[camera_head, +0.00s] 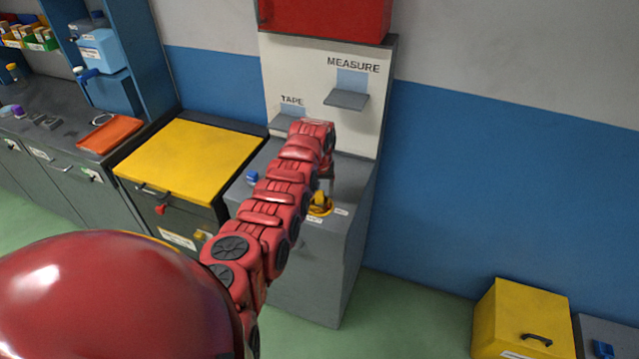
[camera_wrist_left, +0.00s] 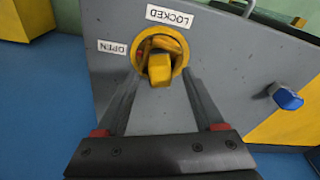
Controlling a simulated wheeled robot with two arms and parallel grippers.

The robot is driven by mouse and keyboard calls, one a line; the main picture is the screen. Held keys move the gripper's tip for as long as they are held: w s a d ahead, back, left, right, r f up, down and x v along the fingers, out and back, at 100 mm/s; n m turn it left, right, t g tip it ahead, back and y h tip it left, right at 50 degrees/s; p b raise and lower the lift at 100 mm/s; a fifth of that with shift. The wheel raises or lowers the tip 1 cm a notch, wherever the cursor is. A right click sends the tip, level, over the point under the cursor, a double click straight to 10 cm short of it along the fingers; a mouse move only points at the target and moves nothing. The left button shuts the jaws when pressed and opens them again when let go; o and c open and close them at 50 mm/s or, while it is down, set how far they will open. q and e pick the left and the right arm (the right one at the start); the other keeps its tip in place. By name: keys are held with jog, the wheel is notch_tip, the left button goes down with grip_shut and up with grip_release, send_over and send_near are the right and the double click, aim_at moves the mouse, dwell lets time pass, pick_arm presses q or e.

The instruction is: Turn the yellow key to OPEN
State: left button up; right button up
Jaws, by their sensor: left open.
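The yellow key (camera_head: 320,204) sits on top of the grey cabinet, below my left gripper (camera_head: 327,178) in the head view. In the left wrist view the key (camera_wrist_left: 160,68) is a yellow grip on a round yellow base. A LOCKED label (camera_wrist_left: 169,16) is above it and an OPEN label (camera_wrist_left: 112,47) is to its left. My left gripper (camera_wrist_left: 162,84) is open, with one finger on each side of the key grip. I cannot tell whether the fingers touch it. My right gripper is not in view.
A blue knob (camera_head: 252,178) is on the same cabinet top and also shows in the left wrist view (camera_wrist_left: 288,97). The MEASURE back panel (camera_head: 372,62) rises behind. A yellow-topped cabinet (camera_head: 190,155) stands left, a yellow box (camera_head: 525,318) at lower right.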

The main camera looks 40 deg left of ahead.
pick_arm(q)
jog(key=shift+f, duration=0.15)
grip_shut()
dwell(0.4)
